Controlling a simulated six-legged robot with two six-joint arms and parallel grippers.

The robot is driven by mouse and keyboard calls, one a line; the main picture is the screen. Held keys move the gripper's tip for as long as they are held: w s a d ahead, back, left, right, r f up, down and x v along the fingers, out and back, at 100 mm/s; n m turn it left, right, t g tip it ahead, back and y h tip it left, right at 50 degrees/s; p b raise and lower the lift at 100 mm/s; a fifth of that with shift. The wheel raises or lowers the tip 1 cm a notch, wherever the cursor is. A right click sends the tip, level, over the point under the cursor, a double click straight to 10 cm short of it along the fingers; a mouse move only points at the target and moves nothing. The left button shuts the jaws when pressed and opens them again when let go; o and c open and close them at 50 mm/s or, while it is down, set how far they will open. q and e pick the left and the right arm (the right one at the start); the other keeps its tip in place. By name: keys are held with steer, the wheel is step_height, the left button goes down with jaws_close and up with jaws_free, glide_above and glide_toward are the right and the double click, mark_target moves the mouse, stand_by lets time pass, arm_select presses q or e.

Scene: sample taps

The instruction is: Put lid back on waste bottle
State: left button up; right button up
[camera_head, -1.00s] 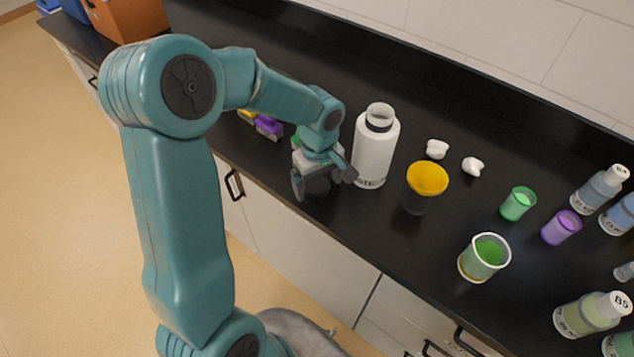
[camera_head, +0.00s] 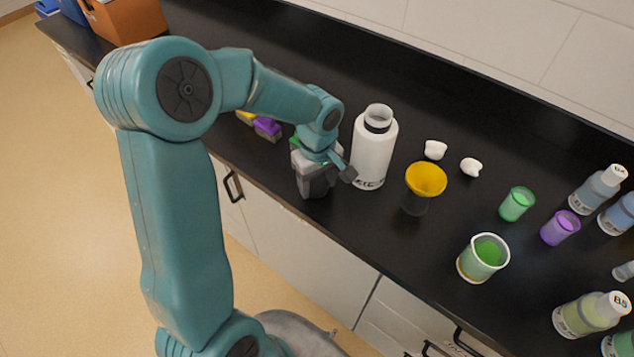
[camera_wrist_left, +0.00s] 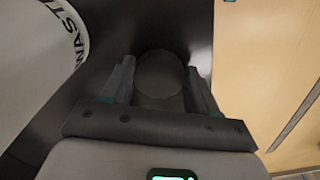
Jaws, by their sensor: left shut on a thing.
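The white waste bottle (camera_head: 371,155) stands upright on the black bench with its mouth open and uncovered. Its white wall with part of the dark label also shows at the left of the left wrist view (camera_wrist_left: 30,60). My left gripper (camera_head: 318,186) is low at the bench's front edge, just left of the bottle. In the left wrist view its fingers (camera_wrist_left: 160,85) are shut on a dark round lid (camera_wrist_left: 160,73). The lid is hidden by the gripper in the head view. My right gripper is not in view.
A yellow funnel (camera_head: 426,180) on a dark vessel stands right of the bottle. Two small white pieces (camera_head: 435,150) lie behind it. A green-filled beaker (camera_head: 483,257), small cups and several labelled bottles (camera_head: 590,312) stand further right. The bench behind the bottle is clear.

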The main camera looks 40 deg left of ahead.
mark_target(318, 186)
arm_select(q)
step_height(318, 186, up, 19)
steer(key=shift+r, duration=0.15)
steer(key=shift+d, duration=0.1)
stand_by(0.4)
